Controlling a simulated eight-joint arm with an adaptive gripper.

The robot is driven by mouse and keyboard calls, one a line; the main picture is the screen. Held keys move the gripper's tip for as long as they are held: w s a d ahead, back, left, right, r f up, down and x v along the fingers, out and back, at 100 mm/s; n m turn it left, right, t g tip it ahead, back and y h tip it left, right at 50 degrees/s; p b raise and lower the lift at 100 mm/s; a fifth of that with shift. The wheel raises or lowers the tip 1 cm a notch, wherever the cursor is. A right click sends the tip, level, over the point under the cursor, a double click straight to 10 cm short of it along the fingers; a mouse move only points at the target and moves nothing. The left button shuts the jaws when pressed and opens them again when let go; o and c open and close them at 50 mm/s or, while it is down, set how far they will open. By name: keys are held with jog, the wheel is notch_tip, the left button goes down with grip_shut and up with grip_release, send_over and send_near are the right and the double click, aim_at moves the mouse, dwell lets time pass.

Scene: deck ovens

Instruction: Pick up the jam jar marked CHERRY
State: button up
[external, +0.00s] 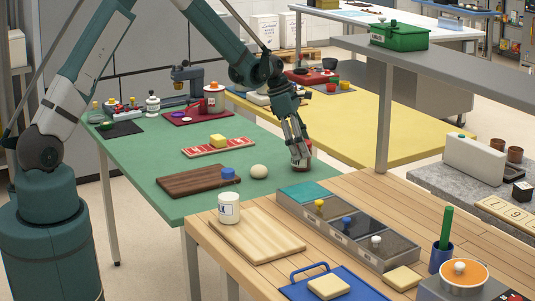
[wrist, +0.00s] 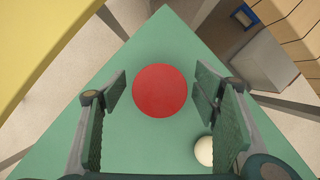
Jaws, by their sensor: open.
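A jar (external: 302,162) with a red lid and a partly hidden pale label stands upright near the right corner of the green table. Its label is too small to read, so I cannot tell whether it says CHERRY. From above, its round red lid (wrist: 160,91) shows in the wrist view between my fingers. My gripper (external: 297,146) points down and is at the jar's top in the external view. It is open, with a finger to each side of the lid and visible gaps. My fingers cover part of the jar in the external view.
A cream ball (external: 259,171) lies close to the jar; it also shows in the wrist view (wrist: 204,151) beside the right finger. A brown board (external: 190,182) with a blue block lies to the left. A wooden counter (external: 350,190) stands in front.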

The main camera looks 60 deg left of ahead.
jog(key=shift+x, duration=2.25)
jog(key=shift+c, duration=0.3)
jog(key=shift+w+r, duration=0.1)
jog(key=c, duration=1.2)
jog(key=shift+r, duration=5)
